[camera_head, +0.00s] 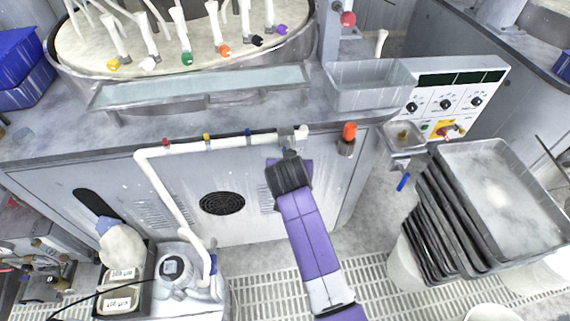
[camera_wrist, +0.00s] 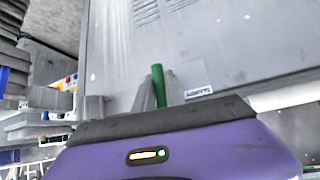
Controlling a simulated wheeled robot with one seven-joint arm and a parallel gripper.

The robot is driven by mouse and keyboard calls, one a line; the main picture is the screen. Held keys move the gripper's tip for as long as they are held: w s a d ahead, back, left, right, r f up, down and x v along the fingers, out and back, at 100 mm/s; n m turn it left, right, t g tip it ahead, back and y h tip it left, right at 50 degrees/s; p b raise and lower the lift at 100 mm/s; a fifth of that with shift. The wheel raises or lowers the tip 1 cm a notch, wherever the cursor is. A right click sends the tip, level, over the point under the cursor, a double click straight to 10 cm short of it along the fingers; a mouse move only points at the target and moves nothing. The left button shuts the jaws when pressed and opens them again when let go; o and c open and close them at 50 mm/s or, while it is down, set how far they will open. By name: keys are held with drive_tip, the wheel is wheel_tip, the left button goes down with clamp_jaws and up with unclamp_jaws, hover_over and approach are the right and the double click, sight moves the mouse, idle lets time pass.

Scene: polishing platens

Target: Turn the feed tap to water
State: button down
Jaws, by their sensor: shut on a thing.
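A white pipe (camera_head: 225,143) runs along the front of the grey bench, with red, yellow and blue bands, and ends at a small valve beside my gripper (camera_head: 289,148). My arm reaches up to it from below in the head view and covers part of it. In the wrist view my gripper (camera_wrist: 159,97) is shut on a green handle (camera_wrist: 158,82), which stands up between the two grey fingers. I take this handle for the feed tap's lever. A small label (camera_wrist: 198,92) sits to its right, too blurred to read. The tap's setting cannot be told.
An orange-capped fitting (camera_head: 349,132) stands just right of my gripper. A control box (camera_head: 450,92) and a stack of dark trays (camera_head: 440,215) are farther right. A pump (camera_head: 185,275) stands at lower left. The cabinet front (camera_head: 120,180) lies behind my arm.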

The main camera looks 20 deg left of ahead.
drive_tip(key=w+d+r+n+t+h+b, duration=0.2)
drive_tip(key=d+r+n+t+h+b, duration=0.2)
drive_tip(key=b, duration=1.3)
drive_tip(key=shift+w+n+t+h, duration=0.2)
drive_tip(key=shift+n+t+h, duration=1.7)
drive_tip(key=shift+n+t, duration=1.15)
drive_tip(key=shift+r+t, duration=0.2)
drive_tip(key=shift+t, duration=0.15)
drive_tip(key=c, duration=1.4)
unclamp_jaws()
drive_tip(key=shift+s+a, duration=0.1)
drive_tip(key=shift+m, duration=0.25)
drive_tip(key=v, duration=0.7)
drive_tip(key=shift+s+b, duration=0.3)
